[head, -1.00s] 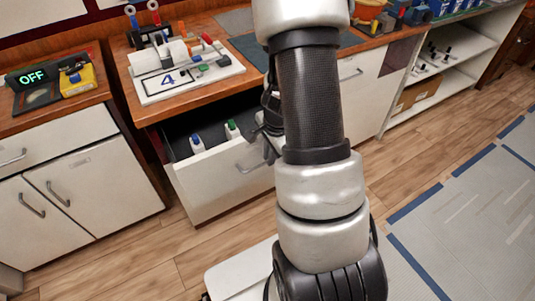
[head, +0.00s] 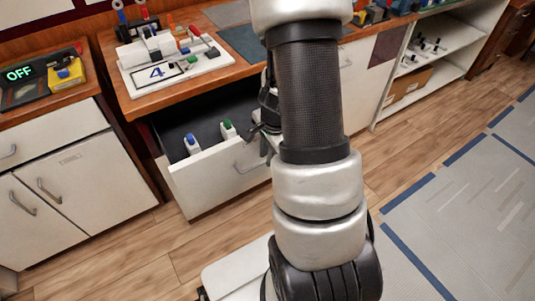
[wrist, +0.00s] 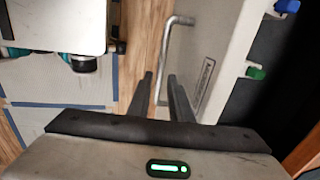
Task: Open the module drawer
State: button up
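The module drawer (head: 215,178) is a white-fronted drawer under the wooden counter, standing open with its dark inside showing. A blue-topped module (head: 192,145) and a green-topped module (head: 228,129) stand in it behind the front panel. In the wrist view the drawer front (wrist: 222,50) carries a grey bar handle (wrist: 165,55) and a small label. My gripper (wrist: 160,75) is open, with its two dark fingers apart and the near end of the handle between them. I see no clear finger contact. In the head view my arm hides most of the gripper.
On the counter above stands a white board marked 4 (head: 170,75) with coloured parts. A left cabinet (head: 75,180) bears an OFF display (head: 18,73) and a yellow box (head: 67,75). Open shelves (head: 425,70) stand at the right. Wooden floor before the drawer is clear.

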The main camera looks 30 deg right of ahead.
jog(key=shift+o, duration=0.7)
jog(key=s+r+p, duration=0.3)
jog(key=r+p, duration=0.4)
jog(key=r, duration=1)
jog(key=shift+s+p, duration=0.15)
jog(key=shift+p, duration=0.25)
jog(key=shift+r, duration=0.1)
jog(key=s+a+r+n+t+y+p, duration=0.1)
jog(key=a+r+n+p, duration=0.3)
jog(key=r, duration=0.5)
jog(key=s+a+r+n+t+p, duration=0.1)
jog(key=a+r+n+p, duration=0.1)
jog(key=a+r+n, duration=0.6)
jog(key=s+a+r+n+p, duration=0.1)
jog(key=s+r+n, duration=0.1)
jog(key=r, duration=0.4)
jog(key=s+a+r+n+t+h+p, duration=0.1)
jog(key=s+r+n+p, duration=0.1)
jog(key=s+r, duration=0.3)
notch_tip(320, 180, up, 2)
jog(key=shift+r+n, duration=0.1)
jog(key=shift+n, duration=0.7)
